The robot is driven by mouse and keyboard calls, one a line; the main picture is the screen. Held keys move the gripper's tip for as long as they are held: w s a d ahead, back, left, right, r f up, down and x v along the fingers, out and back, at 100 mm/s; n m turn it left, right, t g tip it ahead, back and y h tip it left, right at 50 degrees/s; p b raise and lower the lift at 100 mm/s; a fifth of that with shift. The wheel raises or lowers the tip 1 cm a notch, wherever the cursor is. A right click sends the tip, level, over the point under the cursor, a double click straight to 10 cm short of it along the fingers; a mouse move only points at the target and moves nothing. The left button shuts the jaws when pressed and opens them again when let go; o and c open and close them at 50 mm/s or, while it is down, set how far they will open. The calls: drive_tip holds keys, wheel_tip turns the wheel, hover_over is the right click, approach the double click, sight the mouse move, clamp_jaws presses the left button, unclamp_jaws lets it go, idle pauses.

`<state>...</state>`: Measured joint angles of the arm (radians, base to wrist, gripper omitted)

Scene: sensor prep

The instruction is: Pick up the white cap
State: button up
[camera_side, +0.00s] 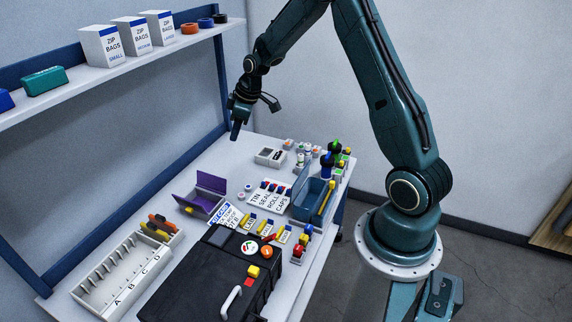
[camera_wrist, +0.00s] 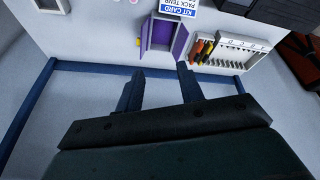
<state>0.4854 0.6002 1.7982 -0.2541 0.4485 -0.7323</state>
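My gripper (camera_side: 238,122) is raised above the back of the white table in the side view, with nothing in it. In the wrist view its two dark fingers stand apart around an empty gap, so the gripper (camera_wrist: 160,72) is open. Two small round pale pieces lie on the table right of the purple box in the side view; one of them (camera_side: 241,196) may be the white cap, but they are too small to be sure. Part of a small pale piece (camera_wrist: 133,2) shows at the top edge of the wrist view.
An open purple box (camera_side: 202,196) stands left of the pale pieces. A white divided tray (camera_side: 118,278) and a black case (camera_side: 205,270) fill the near table. A blue bin (camera_side: 312,200) and bottles crowd the right. A shelf (camera_side: 130,65) hangs at the left.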

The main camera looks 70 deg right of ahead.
drive_tip(key=d+f, duration=0.4)
drive_tip(key=f, duration=0.6)
drive_tip(key=d+f+n+y, duration=0.1)
drive_tip(key=d+f, duration=0.4)
drive_tip(key=f, duration=0.6)
hover_over(243, 195)
drive_tip(key=s+d, duration=0.1)
drive_tip(key=s, duration=0.1)
drive_tip(key=shift+s+f, duration=0.2)
drive_tip(key=shift+f, duration=3.7)
drive_tip(key=shift+f, duration=0.1)
drive_tip(key=shift+x, duration=2.5)
drive_tip(key=shift+w+d, duration=0.1)
drive_tip(key=shift+w, duration=0.05)
